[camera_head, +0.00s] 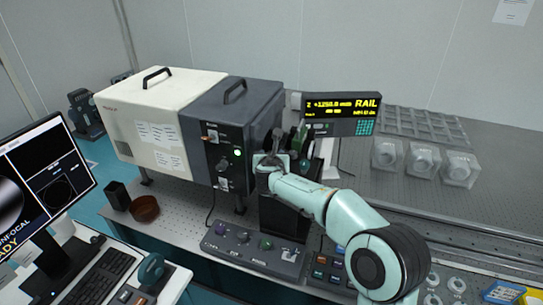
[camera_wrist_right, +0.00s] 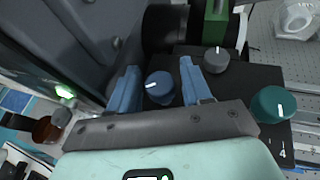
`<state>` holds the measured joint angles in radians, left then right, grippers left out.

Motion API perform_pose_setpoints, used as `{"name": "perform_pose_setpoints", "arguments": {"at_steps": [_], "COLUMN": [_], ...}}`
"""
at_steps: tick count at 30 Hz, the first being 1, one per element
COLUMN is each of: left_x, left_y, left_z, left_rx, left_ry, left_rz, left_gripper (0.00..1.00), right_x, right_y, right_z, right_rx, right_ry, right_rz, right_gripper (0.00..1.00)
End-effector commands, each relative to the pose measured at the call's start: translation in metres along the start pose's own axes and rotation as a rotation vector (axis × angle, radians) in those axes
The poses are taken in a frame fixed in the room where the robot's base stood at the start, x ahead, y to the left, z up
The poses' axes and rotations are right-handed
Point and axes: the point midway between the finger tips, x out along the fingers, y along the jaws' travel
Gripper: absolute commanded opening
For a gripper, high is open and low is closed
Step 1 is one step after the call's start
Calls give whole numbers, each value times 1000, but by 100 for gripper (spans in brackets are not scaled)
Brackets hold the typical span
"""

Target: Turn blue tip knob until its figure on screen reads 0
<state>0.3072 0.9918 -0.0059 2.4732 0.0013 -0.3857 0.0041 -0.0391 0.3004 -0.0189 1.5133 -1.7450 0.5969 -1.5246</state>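The blue tip knob (camera_wrist_right: 159,87) shows in the right wrist view, with a white mark pointing left. My right gripper (camera_wrist_right: 160,88) has its two blue-grey fingers apart, one on each side of this knob, with narrow gaps visible. In the head view, my right gripper (camera_head: 270,160) is at the front of the dark instrument box and hides the knob. The small screen (camera_head: 343,104) shows yellow text that looks like "Z +1250.0 mm" and "RAIL"; its smaller line is too small to read. My left gripper is not in view.
A grey knob (camera_wrist_right: 215,60) and a teal knob (camera_wrist_right: 272,104) sit close to the right of the blue one. A control panel (camera_head: 254,248) with several knobs lies in front. Clear blocks (camera_head: 424,161) stand on the table at right. A monitor (camera_head: 40,178) stands at left.

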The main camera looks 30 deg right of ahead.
Motion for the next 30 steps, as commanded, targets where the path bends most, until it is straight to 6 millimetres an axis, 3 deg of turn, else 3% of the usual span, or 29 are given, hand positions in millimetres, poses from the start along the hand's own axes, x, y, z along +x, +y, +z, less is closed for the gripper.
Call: {"name": "perform_pose_setpoints", "arguments": {"at_steps": [1,3,4,17,30], "left_x": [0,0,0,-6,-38], "left_y": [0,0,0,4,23], "left_z": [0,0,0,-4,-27], "left_rx": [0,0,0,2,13], "left_ry": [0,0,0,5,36], "left_rz": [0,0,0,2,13], "left_gripper": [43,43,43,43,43], "right_x": [0,0,0,-1,0], "right_y": [0,0,0,2,2], "right_z": [0,0,0,1,4], "right_rx": [0,0,0,34,147], "right_ry": [0,0,0,0,-2], "right_rz": [0,0,0,-86,-357], "right_gripper": [31,8,5,6,6]}}
